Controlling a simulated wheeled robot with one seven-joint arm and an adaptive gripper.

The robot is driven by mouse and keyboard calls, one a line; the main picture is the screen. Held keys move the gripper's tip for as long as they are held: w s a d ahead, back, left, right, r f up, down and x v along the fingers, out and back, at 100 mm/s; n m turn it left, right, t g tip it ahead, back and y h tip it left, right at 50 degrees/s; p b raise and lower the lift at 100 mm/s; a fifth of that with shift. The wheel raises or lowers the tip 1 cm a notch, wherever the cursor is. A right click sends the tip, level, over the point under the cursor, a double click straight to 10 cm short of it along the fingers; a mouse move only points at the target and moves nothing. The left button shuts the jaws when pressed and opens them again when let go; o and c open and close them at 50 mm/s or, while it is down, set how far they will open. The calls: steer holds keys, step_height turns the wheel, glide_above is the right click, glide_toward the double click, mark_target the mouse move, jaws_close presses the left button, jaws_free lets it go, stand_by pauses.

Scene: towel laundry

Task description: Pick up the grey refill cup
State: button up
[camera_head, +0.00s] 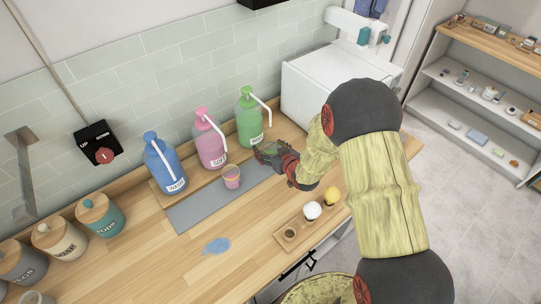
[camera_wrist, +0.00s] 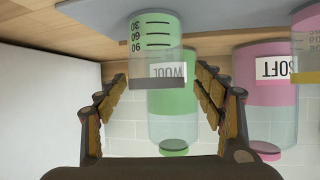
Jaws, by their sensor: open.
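The grey refill cup (camera_head: 266,154) stands on the grey mat in front of the green bottle in the head view, partly hidden by my gripper. In the wrist view, which is upside down, the see-through cup (camera_wrist: 152,38) shows 30, 60 and 90 marks, with the green WOOL bottle (camera_wrist: 173,100) behind it. My gripper (camera_head: 279,158) is open at the cup. In the wrist view its fingertips (camera_wrist: 162,76) are spread on either side of the cup's rim end, with gaps showing. I cannot tell how deep the cup sits between them.
A pink-and-yellow cup (camera_head: 232,178) stands on the grey mat (camera_head: 196,212) to the left. Blue (camera_head: 164,165), pink (camera_head: 210,142) and green (camera_head: 250,120) pump bottles line the wall. A wooden tray (camera_head: 281,238) with balls and a blue spill (camera_head: 216,246) lie nearer. A white machine (camera_head: 310,90) stands behind.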

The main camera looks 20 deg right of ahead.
mark_target(267, 145)
steer(key=x, duration=0.4)
steer(key=shift+w+d+f, duration=0.15)
steer(key=shift+w, duration=0.05)
steer(key=shift+c, duration=0.4)
steer(key=c, duration=1.1)
steer(key=shift+c, duration=0.9)
